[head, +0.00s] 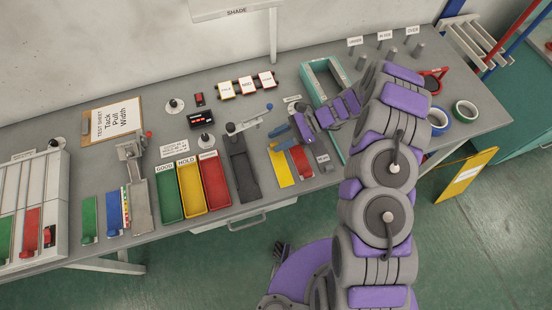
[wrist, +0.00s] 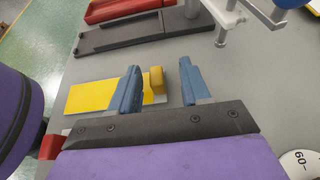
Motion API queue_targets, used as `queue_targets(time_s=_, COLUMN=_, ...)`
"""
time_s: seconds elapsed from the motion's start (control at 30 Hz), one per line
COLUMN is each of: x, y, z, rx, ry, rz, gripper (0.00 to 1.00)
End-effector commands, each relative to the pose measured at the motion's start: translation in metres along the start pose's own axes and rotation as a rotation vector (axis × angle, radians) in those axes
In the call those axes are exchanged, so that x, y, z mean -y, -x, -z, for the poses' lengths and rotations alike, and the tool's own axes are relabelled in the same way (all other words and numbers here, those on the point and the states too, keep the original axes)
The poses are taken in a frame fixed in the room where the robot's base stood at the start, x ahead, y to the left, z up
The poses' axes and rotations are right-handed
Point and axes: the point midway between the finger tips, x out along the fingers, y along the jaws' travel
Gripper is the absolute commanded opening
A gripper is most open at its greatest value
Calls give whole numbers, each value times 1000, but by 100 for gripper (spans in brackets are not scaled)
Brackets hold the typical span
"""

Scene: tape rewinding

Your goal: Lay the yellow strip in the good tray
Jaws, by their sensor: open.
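The yellow strip (head: 280,168) lies flat on the grey bench, right of the dark grey fixture and left of a red strip. In the wrist view the yellow strip (wrist: 90,97) lies beyond my fingers, with a raised yellow block (wrist: 157,80) at its right end. My gripper (wrist: 158,88) is open, and the block shows between its two blue fingers. I cannot tell how high the fingers are above it. In the head view my gripper (head: 290,137) is near the strip's upper end. The good tray (head: 169,193) is green, the leftmost of three trays, and looks empty.
The yellow hold tray (head: 191,189) and a red tray (head: 215,184) stand right of the good tray. The dark grey fixture (head: 242,170) with a lever lies between the trays and the strip. A red strip (head: 300,160) lies close by. A metal press (head: 137,190) stands left.

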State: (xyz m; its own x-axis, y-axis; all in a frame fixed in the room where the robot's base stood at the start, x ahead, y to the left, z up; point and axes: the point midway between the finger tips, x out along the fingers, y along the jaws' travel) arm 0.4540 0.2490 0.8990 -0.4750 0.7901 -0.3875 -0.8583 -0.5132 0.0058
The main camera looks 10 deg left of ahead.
Motion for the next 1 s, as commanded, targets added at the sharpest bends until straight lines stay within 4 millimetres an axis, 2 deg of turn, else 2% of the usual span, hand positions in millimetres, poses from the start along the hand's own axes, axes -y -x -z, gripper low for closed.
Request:
queue_targets(time_s=0.13, x=-2, y=-18, z=1, rx=2, ry=0, rz=1, gripper=47)
queue_targets(time_s=0.4, x=0, y=-22, z=0, rx=1, ry=0, rz=3, gripper=46)
queue_targets(time_s=0.87, x=0, y=-22, z=0, rx=-1, ry=0, rz=3, gripper=2)
queue_targets(time_s=1.0, x=-1, y=-21, z=0, rx=1, ry=1, rz=3, gripper=0)
